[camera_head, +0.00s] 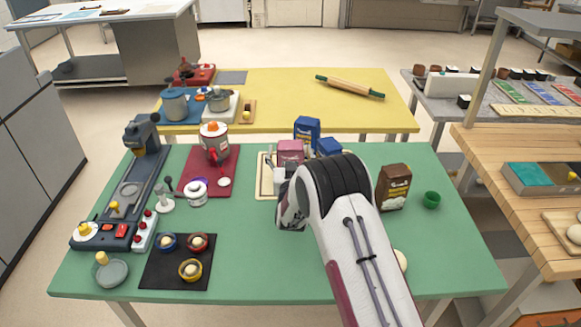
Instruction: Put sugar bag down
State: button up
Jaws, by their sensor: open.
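My gripper (284,180) is partly visible over the cream mat (264,188), mostly hidden behind my own wrist. It is open, close in front of a pink bag (290,150) that stands upright at the mat. I cannot read its label, but it may be the sugar bag. Its lower part is hidden, so I cannot tell whether the gripper touches it. A blue bag (307,130) stands behind it, and a smaller blue pack (328,147) is to its right. A brown bag (394,187) stands upright on the green table to the right of my arm.
A green cup (431,200) stands right of the brown bag. A black mat (178,278) holds several small bowls. The table's front middle is clear left of my arm.

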jog(key=s, duration=1.2)
dwell(0.4)
dwell(0.7)
jog(key=s+d+r+g+y, duration=0.1)
jog(key=s+d+r+g, duration=0.25)
jog(key=s+r, duration=0.35)
jog(key=s+d+r+g, duration=0.3)
jog(key=s+d+r, duration=0.15)
jog(key=r, duration=0.55)
jog(key=s+d+g, duration=0.3)
jog(key=s+d, duration=0.1)
jog(key=s, duration=1.3)
jog(key=s+d+g+h, duration=0.1)
jog(key=s+d+g, duration=0.2)
jog(key=s, duration=1.4)
jog(key=shift+s+d, duration=0.35)
jog(key=shift+d, duration=0.2)
jog(key=shift+r, duration=0.1)
